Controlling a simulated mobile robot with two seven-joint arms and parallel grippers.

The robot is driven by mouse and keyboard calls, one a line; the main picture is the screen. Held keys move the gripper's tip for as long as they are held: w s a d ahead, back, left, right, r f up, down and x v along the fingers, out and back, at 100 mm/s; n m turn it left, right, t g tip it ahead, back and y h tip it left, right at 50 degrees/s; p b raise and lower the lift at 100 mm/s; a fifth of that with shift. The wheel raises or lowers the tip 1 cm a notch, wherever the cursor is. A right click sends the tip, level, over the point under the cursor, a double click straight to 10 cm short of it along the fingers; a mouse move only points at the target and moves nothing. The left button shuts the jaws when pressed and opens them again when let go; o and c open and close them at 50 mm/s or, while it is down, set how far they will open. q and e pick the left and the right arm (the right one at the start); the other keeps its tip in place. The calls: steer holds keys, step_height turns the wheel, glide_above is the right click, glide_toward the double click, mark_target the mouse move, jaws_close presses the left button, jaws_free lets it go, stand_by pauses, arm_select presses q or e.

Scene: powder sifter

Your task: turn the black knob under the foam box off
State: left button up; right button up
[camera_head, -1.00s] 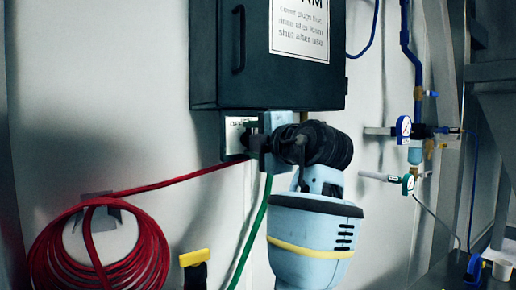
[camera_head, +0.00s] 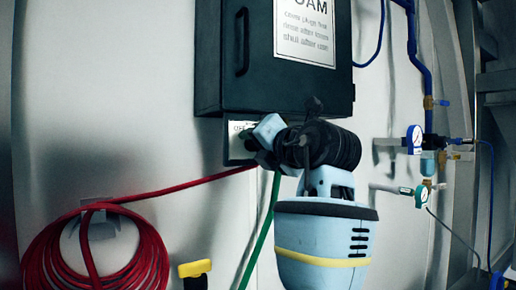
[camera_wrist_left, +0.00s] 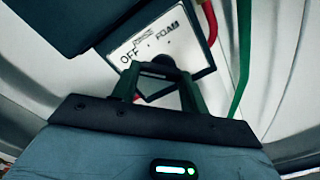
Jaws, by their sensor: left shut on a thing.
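The dark foam box (camera_head: 225,75) hangs on the wall, with a white notice on its door. Under it is a pale label plate (camera_head: 238,146), mostly hidden by my left gripper in the head view. In the left wrist view the plate (camera_wrist_left: 120,58) reads OFF and FOAM. The black knob (camera_wrist_left: 160,65) shows there between my fingertips, in front of the plate; which way it points is hard to tell. My left gripper (camera_wrist_left: 158,75) is shut on the knob. In the head view my left gripper (camera_head: 258,147) is tilted against the plate. My right gripper is not in view.
A coiled red hose (camera_head: 95,258) hangs at lower left, its line running to the plate area. A green hose (camera_head: 260,230) drops below the plate. Blue pipes with gauges (camera_head: 414,138) are on the right wall. A yellow-topped handle (camera_head: 195,268) stands at the bottom.

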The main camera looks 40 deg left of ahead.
arm_select(q)
steer(key=shift+f, duration=0.1)
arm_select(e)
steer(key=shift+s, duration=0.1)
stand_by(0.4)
arm_select(q)
steer(key=o, duration=1)
